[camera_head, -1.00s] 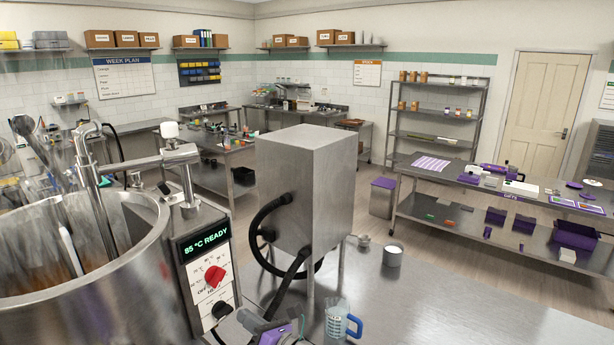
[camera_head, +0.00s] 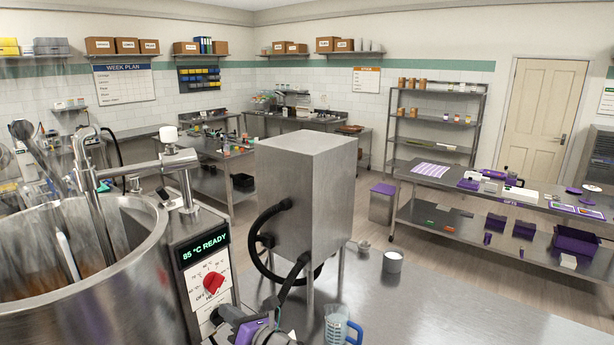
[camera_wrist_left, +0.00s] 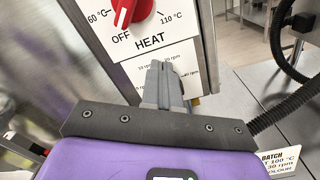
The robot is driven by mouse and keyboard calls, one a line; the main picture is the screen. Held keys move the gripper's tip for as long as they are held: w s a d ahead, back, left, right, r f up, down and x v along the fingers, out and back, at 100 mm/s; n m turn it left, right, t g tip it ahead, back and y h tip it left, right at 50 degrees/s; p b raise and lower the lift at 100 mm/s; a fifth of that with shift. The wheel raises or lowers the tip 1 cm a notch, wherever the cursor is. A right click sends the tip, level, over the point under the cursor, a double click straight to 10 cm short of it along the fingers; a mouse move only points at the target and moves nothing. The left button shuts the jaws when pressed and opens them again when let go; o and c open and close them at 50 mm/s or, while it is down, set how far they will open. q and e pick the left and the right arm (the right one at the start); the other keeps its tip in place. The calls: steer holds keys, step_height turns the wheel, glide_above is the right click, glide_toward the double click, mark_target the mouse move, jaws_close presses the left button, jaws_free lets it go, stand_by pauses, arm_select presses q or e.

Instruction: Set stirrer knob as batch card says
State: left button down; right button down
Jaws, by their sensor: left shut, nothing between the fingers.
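The control panel stands beside the steel kettle, with a green display (camera_head: 205,245) reading 85 °C READY. The red heat knob (camera_head: 213,283) is in the middle of the panel; it also shows at the top of the left wrist view (camera_wrist_left: 132,10). My left gripper (camera_head: 222,316) is at the panel's lower part, below the heat knob. In the left wrist view its closed, empty fingers (camera_wrist_left: 162,80) are in front of the rpm scale (camera_wrist_left: 150,70). They hide the stirrer knob; contact cannot be told.
The open kettle (camera_head: 90,275) stands left of the panel. A steel cabinet (camera_head: 305,190) on legs, with a black hose, is to the right. The table's right part is clear.

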arm_select(q)
steer(key=shift+f, duration=0.6)
stand_by(0.6)
stand_by(0.5)
steer(key=shift+w+d+f+p, duration=0.5)
steer(key=shift+w+p, duration=0.1)
steer(key=shift+p, duration=1.4)
steer(key=shift+f, duration=0.1)
steer(key=shift+w, duration=0.1)
steer(key=p+v, duration=0.2)
steer(key=v, duration=0.4)
steer(key=shift+w+d+r, duration=0.2)
steer(key=shift+d+r, duration=0.05)
steer(key=shift+r, duration=0.05)
